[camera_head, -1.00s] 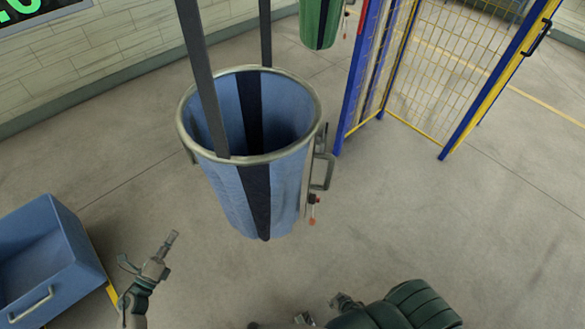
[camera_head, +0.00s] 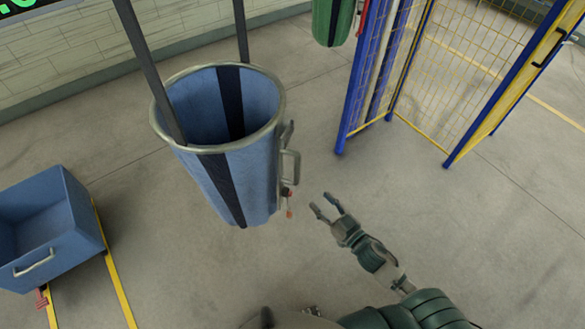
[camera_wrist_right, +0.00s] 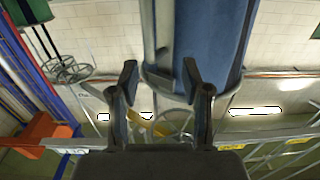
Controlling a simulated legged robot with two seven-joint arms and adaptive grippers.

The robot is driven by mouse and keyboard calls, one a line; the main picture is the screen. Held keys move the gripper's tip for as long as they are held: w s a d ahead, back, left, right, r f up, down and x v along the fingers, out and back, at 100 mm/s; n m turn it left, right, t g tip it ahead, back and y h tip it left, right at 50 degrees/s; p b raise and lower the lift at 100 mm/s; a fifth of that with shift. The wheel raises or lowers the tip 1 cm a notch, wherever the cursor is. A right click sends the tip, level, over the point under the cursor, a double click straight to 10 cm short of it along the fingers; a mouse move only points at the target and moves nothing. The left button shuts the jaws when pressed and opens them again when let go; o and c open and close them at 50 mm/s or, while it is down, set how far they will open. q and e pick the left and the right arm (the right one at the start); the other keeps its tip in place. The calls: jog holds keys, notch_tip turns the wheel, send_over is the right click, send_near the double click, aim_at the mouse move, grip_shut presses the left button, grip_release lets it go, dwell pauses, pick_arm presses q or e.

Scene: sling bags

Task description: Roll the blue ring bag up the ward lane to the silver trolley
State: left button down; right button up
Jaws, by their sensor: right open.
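The blue ring bag (camera_head: 205,165) hangs from two dark straps left of centre in the head view, a little tilted. It has a metal rim, a dark vertical band and a grey side handle (camera_head: 291,166) on its right. My right gripper (camera_head: 321,202) is open and empty, apart from the bag, to the lower right of the handle. In the right wrist view the open fingers (camera_wrist_right: 160,66) point toward the blue bag (camera_wrist_right: 212,40). My left gripper is not in view. I cannot pick out the silver trolley with certainty.
A blue bin (camera_head: 45,235) stands at the left beside yellow floor lines. A green bag (camera_head: 332,20) hangs at the back. A blue and yellow mesh fence (camera_head: 440,60) stands at the upper right. The floor right of my right gripper is clear.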

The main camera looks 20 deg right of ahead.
jog(key=p, duration=0.1)
send_near(298, 170)
jog(key=d, duration=0.2)
jog(key=w, duration=0.4)
jog(key=w+a+p, duration=0.1)
jog(key=w+a, duration=0.5)
jog(key=a, duration=0.1)
jog(key=shift+w, duration=0.2)
jog(key=d, duration=0.2)
jog(key=shift+d+f, duration=0.25)
jog(key=shift+w+d, duration=0.1)
jog(key=shift+d, duration=0.05)
jog(key=c, duration=0.8)
jog(key=shift+a, duration=0.4)
grip_shut()
jog(key=shift+a+r, duration=0.2)
jog(key=shift+a, duration=0.2)
jog(key=shift+s, duration=0.25)
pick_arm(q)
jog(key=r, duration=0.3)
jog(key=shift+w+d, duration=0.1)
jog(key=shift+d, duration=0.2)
pick_arm(e)
jog(key=shift+w, duration=0.15)
